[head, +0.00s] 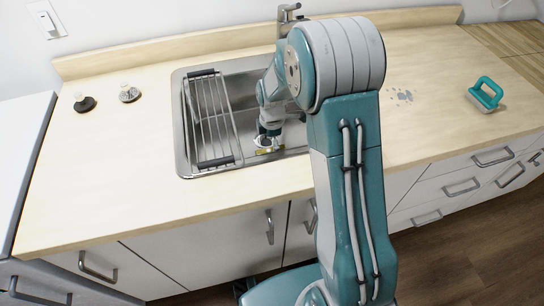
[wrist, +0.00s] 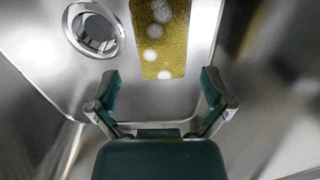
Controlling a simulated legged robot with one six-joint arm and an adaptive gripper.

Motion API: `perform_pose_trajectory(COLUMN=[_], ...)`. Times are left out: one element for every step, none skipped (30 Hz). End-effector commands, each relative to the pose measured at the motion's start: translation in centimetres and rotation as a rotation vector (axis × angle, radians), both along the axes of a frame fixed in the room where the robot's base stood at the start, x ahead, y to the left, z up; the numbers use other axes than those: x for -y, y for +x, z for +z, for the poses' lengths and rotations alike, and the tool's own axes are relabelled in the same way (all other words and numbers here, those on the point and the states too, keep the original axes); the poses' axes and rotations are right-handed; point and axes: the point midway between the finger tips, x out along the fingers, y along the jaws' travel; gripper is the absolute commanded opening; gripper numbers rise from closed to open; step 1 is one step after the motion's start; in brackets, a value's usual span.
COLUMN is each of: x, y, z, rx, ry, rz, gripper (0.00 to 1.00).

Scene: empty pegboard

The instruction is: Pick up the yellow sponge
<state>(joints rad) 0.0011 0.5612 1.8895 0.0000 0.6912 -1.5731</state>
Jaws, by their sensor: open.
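The yellow sponge (wrist: 162,52) lies in the steel sink, seen in the wrist view as a yellow rectangle with several pale round spots. Its top end runs out of that view. My gripper (wrist: 157,82) is open, with its two green fingers spread on either side of the sponge's near end. Nothing is between the fingertips except the view of that end; I cannot tell how high above it they are. In the head view my gripper (head: 266,134) is down inside the sink, and a small strip of the sponge (head: 268,151) shows just below it.
The sink (head: 183,130) is set in a wooden counter, with a wire rack (head: 211,115) across its left side. A faucet (head: 285,14) stands behind it. A round drain (wrist: 94,31) is left of the sponge. Two stoppers sit left; a teal-handled brush (head: 486,95) sits right.

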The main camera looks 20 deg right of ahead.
Motion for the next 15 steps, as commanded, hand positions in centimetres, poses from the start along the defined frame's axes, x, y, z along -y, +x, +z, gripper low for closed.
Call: perform_pose_trajectory(x=[0.0, 0.0, 0.0, 0.0, 0.0, -0.1, -0.1, -0.1, -0.1, -0.1, -0.1, -0.1, -0.1, -0.1, -0.1], y=[0.0, 0.0, -0.1, -0.1, -0.1, -0.2, -0.2, -0.2, -0.3, -0.2, -0.2, -0.2, -0.2, -0.2, -0.2], z=[-0.4, -0.6, -0.9, -1.2, -1.6, -2.2, -2.7, -3.2, -3.9, -4.3, -4.7, -5.1, -5.4, -5.5, -5.7], rx=[-0.001, -0.001, -0.001, -0.002, -0.002, -0.003, -0.004, -0.004, -0.004, -0.004, -0.003, -0.002, -0.002, -0.001, 0.0], ry=[0.0, 0.0, 0.0, 0.0, 0.0, 0.0, 0.0, 0.0, 0.0, 0.0, 0.0, 0.0, 0.0, 0.0, 0.0], rz=[0.0, 0.0, 0.0, -0.001, -0.001, -0.001, -0.001, -0.001, -0.001, -0.001, -0.001, -0.001, -0.001, -0.001, -0.001], gripper=[1.0, 1.0, 1.0, 1.0, 1.0, 1.0, 1.0, 1.0, 1.0, 1.0, 1.0, 1.0, 1.0, 1.0, 1.0])
